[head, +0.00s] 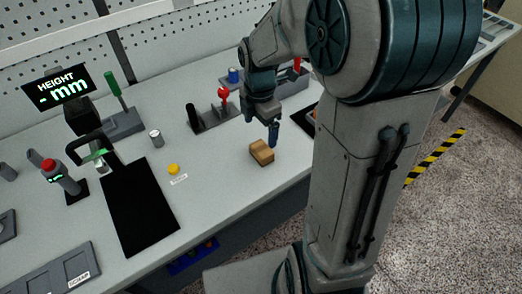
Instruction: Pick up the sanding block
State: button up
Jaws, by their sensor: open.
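The sanding block (261,153) is a small tan-brown block lying on the light grey workbench (222,185), right of the middle of the bench and back from its front edge. My gripper (272,137) points down just above and slightly right of the block, at its far side. It is open, and nothing shows between its fingers. One finger partly hides the other, so the gap is hard to see. I cannot tell whether a fingertip touches the block.
A black mat (140,208), a yellow knob (173,169) and a small metal cylinder (156,138) lie to the left. A black fixture with a red-topped part (222,93) stands behind the block. A green-handled tool (114,90) stands farther back. The bench in front of the block is clear.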

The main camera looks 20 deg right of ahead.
aim_at(262, 148)
notch_tip(262, 148, down, 4)
jog(key=shift+r, duration=0.1)
jog(key=shift+s+d+f+p, duration=0.1)
jog(key=shift+f+p, duration=0.05)
jog(key=shift+f, duration=1.25)
jog(key=shift+s+d+f+p, duration=0.1)
jog(key=shift+f+p, duration=0.05)
jog(key=shift+f, duration=1.25)
jog(key=c, duration=1.1)
